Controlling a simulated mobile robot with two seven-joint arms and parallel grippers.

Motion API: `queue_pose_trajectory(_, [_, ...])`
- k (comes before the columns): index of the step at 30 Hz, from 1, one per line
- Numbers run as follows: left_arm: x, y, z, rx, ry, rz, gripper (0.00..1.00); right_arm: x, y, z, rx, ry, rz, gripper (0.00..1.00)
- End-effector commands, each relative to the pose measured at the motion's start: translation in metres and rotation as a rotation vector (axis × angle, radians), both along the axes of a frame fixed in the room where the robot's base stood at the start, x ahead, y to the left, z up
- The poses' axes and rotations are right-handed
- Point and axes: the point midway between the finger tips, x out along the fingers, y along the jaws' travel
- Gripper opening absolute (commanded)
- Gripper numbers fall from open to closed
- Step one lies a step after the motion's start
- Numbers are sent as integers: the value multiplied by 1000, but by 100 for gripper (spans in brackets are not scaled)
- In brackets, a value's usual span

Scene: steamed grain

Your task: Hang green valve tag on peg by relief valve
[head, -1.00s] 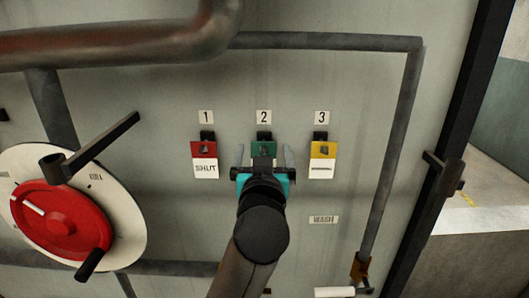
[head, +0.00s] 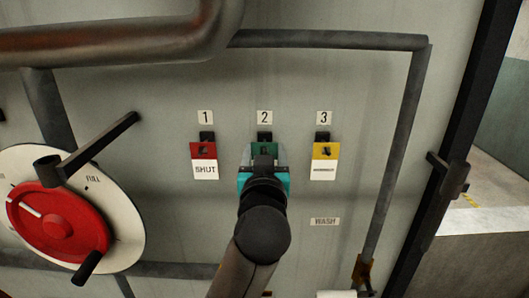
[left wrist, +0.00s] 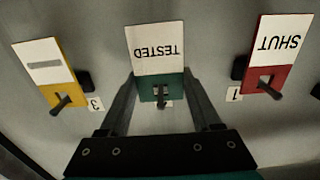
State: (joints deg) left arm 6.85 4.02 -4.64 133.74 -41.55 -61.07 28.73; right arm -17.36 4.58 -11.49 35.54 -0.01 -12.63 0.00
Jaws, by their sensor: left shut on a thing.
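The green valve tag (head: 263,148) hangs on the dark peg (head: 264,134) under label 2. In the left wrist view the green tag (left wrist: 150,86) appears upside down with a white part reading TESTED, and a peg tip pokes through its slot. My left gripper (head: 265,155) is at this tag, its fingers closed on the tag's two sides. The left wrist view shows the gripper (left wrist: 160,88) with one finger on each side of the green part. Most of the tag's lower part is hidden in the head view. My right gripper is not in view. I cannot identify a relief valve.
A red SHUT tag (head: 204,152) hangs left under label 1, a yellow tag (head: 325,152) right under label 3. A red wheel (head: 57,222) on a white dial with a protruding dark handle (head: 100,145) is at the left. Pipes (head: 330,40) run above and right.

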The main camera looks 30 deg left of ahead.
Motion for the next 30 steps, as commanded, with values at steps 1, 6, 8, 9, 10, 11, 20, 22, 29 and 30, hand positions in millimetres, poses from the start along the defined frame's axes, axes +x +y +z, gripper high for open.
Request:
queue_pose_trajectory(1, [0,0,0,0,0,0,40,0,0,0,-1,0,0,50])
queue_pose_trajectory(6, [0,0,0,1,-1,0,21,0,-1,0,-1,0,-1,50])
queue_pose_trajectory(8, [0,0,0,1,-1,0,14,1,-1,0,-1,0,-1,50])
queue_pose_trajectory(9, [0,0,0,1,-1,0,65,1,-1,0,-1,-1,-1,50])
queue_pose_trajectory(10, [0,0,0,1,-1,0,69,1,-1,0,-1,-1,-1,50])
queue_pose_trajectory(11, [0,0,0,1,-1,0,72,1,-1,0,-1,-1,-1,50])
queue_pose_trajectory(20, [0,0,0,0,0,0,99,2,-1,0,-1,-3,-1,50])
queue_pose_trajectory(22, [0,0,0,0,0,0,99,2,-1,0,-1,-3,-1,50])
queue_pose_trajectory(29, [0,0,0,0,0,0,79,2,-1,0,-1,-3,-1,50])
queue_pose_trajectory(30, [0,0,0,0,0,0,74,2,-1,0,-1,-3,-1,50])
